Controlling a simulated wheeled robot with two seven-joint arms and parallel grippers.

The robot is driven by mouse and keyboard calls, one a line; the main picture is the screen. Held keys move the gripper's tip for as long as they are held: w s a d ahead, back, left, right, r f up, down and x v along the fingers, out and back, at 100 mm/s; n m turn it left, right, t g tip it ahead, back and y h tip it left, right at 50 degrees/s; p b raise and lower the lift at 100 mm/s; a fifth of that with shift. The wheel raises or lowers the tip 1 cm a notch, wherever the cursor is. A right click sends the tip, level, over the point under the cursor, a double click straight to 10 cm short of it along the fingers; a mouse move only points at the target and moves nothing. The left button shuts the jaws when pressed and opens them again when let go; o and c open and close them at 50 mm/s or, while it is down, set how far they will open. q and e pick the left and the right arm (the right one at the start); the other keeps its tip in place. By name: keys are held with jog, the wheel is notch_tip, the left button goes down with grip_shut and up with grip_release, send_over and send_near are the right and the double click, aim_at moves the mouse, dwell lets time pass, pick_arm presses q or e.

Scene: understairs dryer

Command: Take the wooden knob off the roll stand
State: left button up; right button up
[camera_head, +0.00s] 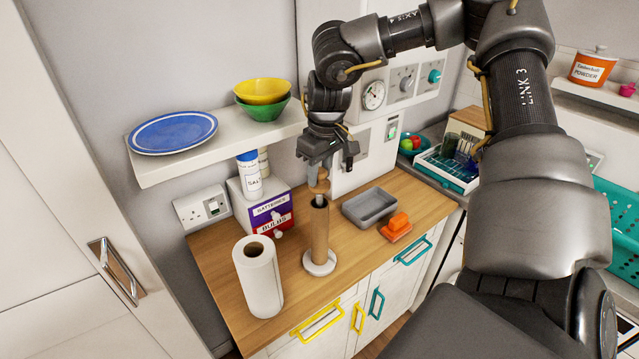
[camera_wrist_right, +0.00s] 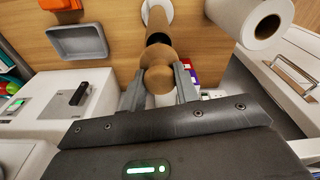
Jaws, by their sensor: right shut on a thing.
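The roll stand has a round white base (camera_head: 320,264) on the wooden worktop. A brown cardboard tube (camera_head: 319,235) stands upright on it. The wooden knob (camera_head: 319,184) is right above the tube's top, and it also shows in the right wrist view (camera_wrist_right: 158,56). My right gripper (camera_head: 325,168) comes down from above and is shut on the knob, with a finger on each side (camera_wrist_right: 159,84). In the right wrist view a dark opening shows at the tube's end beside the knob. I cannot tell whether the knob still touches the stand. My left gripper is not in view.
A white paper roll (camera_head: 258,280) stands left of the stand. A grey tray (camera_head: 369,207) and an orange block (camera_head: 397,224) lie to the right. Behind are a box of drawers (camera_head: 267,212), a salt container (camera_head: 249,178) and a shelf (camera_head: 160,170) with a blue plate and bowls.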

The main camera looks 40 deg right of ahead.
notch_tip(320, 180, up, 15)
jog(key=b, duration=0.3)
